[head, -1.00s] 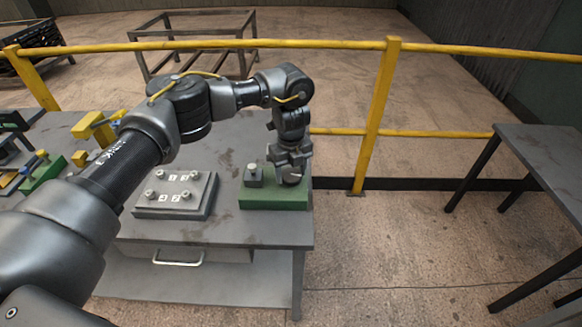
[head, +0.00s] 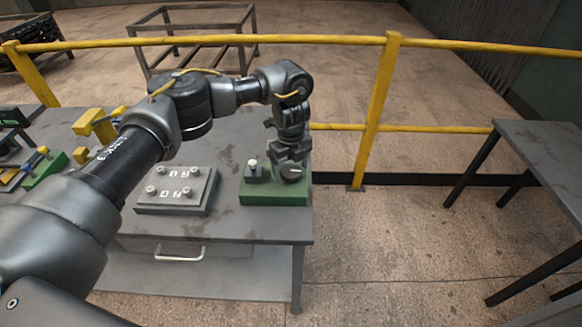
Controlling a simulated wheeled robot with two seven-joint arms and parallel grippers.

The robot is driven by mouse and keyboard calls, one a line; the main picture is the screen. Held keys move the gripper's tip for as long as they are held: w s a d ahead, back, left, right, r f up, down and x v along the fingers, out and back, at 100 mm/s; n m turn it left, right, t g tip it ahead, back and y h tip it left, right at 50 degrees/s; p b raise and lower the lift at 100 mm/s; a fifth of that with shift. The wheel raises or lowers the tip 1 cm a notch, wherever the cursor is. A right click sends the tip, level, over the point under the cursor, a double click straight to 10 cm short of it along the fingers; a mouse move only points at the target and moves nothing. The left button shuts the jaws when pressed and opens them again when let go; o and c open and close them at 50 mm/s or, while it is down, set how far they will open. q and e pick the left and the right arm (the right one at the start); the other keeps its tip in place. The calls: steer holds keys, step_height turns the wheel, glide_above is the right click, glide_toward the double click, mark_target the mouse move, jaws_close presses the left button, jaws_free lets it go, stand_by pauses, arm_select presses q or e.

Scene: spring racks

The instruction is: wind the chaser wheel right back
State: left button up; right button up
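A green base (head: 272,195) stands at the right end of the bench. On it are a small dark block with a pale knob (head: 253,162) on the left and a round grey wheel (head: 292,174) on the right, which I take for the chaser wheel. My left gripper (head: 290,163) points down from above, right at the wheel, and hides its upper part. The fingers are small and dark here, so I cannot tell whether they are closed on the wheel. My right gripper is not in view.
A grey plate with several numbered knobs (head: 174,207) sits left of the green base on the grey bench (head: 235,228). Yellow and green fixtures stand further left. A yellow railing (head: 345,128) runs behind the bench. Another table (head: 548,150) stands at the right.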

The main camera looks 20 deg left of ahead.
mark_target(291, 171)
arm_select(q)
step_height(291, 171, up, 11)
steer(key=shift+b, duration=0.35)
stand_by(0.4)
steer(key=shift+f, duration=0.2)
